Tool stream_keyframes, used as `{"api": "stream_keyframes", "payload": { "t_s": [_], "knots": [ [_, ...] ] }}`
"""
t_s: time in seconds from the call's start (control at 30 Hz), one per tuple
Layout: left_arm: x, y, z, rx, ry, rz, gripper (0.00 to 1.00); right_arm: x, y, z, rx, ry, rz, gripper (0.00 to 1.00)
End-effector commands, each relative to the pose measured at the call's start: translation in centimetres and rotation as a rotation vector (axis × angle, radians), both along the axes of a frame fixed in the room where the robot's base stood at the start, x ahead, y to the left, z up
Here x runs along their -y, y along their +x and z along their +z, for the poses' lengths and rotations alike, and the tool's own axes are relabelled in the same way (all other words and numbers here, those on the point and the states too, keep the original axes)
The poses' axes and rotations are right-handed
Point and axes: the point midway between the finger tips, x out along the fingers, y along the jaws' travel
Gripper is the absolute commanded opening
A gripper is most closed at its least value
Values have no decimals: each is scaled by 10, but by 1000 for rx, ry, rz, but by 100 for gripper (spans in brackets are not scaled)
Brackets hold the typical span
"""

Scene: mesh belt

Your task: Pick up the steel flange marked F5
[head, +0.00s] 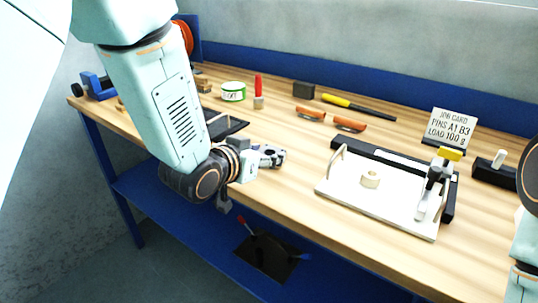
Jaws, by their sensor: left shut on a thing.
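My left gripper (270,155) is over the front part of the wooden bench, to the left of the white fixture plate. It is shut on a small grey metal piece, which the fingers mostly hide. The piece looks like a steel flange, but no F5 mark can be read on it. I see no other steel flange. A black tray (236,125) lies behind my left forearm, which hides part of it. My right arm shows only at the right edge, and its gripper is out of view.
The bench middle is clear.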

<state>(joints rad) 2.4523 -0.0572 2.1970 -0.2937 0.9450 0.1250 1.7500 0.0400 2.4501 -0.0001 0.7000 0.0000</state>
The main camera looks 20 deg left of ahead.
Motion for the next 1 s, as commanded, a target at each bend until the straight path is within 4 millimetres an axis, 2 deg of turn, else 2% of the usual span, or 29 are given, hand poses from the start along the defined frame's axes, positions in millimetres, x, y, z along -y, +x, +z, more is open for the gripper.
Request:
{"api": "stream_keyframes", "payload": {
  "t_s": [0.03,0.3,0.57,0.67,1.0],
  "knots": [
    [0,0,0,-1,1,0,30,0,0,0,0,0,0,0],
    [0,0,-1,-3,2,0,7,0,0,0,0,0,0,0],
    [0,0,3,0,1,0,7,0,0,1,0,0,0,0],
    [0,1,16,4,0,0,7,0,0,6,0,0,0,0],
    [0,0,82,4,1,-2,7,0,0,28,0,0,0,0]
  ]
}}
